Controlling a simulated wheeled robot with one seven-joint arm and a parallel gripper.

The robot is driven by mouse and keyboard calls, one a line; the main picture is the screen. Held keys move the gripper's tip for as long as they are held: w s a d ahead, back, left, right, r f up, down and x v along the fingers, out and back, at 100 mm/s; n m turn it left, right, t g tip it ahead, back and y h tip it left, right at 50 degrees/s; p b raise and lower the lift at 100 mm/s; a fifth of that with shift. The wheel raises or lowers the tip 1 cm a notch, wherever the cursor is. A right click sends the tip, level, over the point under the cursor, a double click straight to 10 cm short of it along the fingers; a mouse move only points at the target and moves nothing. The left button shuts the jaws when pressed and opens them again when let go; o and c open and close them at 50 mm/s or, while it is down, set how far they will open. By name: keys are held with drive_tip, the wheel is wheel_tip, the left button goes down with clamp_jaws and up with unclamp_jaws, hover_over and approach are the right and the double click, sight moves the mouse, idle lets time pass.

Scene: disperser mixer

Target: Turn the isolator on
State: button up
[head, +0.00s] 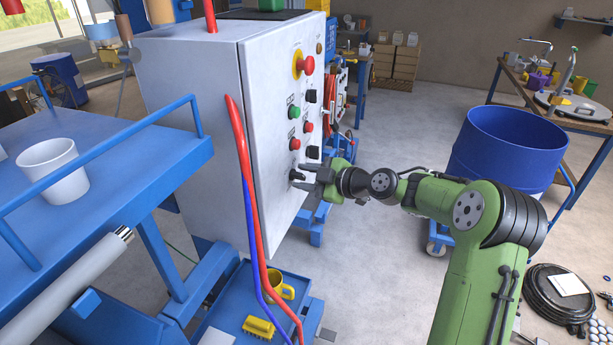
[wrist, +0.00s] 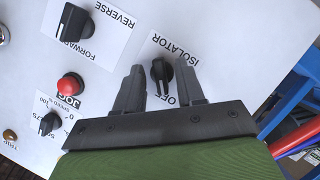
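The isolator (wrist: 161,72) is a black rotary knob on a white label marked ISOLATOR, with OFF legible beside it; the label is upside down in the wrist view. In the head view the isolator knob (head: 296,175) is low on the front of the grey control cabinet (head: 190,110). My gripper (wrist: 163,82) is open, with one dark finger on each side of the knob and a visible gap on both sides. In the head view my gripper (head: 306,178) is at the cabinet's front face. Whether the fingertips touch the panel is unclear.
Near the isolator are a forward/reverse knob (wrist: 73,22), a red jog button (wrist: 70,84) and a speed knob (wrist: 49,122). A red emergency stop (head: 306,65) is higher up. Red and blue hoses (head: 246,190) hang along the cabinet's edge. A blue drum (head: 511,150) stands to the right.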

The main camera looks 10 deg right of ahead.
drive_tip(key=shift+s, duration=0.15)
clamp_jaws()
drive_tip(key=shift+r+m, duration=0.1)
drive_tip(key=shift+m, duration=0.2)
drive_tip(key=shift+r+m+g+y+p, duration=0.2)
drive_tip(key=shift+m+g+y+p, duration=0.2)
drive_tip(key=shift+m+g+p, duration=0.7)
drive_tip(key=m+g+p, duration=0.1)
drive_tip(key=m+p, duration=0.1)
drive_tip(key=p, duration=0.1)
drive_tip(key=shift+m+y, duration=0.3)
drive_tip(key=shift+y, duration=0.1)
drive_tip(key=m+g+p, duration=0.1)
drive_tip(key=p, duration=0.1)
drive_tip(key=m+y+p, duration=0.1)
drive_tip(key=m+p, duration=0.1)
drive_tip(key=shift+w+d+g+p, duration=0.1)
drive_tip(key=shift+w+g+p, duration=0.15)
drive_tip(key=shift+g+p, duration=0.15)
drive_tip(key=shift+f+m+g+y+p, duration=0.1)
drive_tip(key=shift+m+g+y+p, duration=0.6)
drive_tip(key=shift+m, duration=0.6)
drive_tip(key=shift+w, duration=0.1)
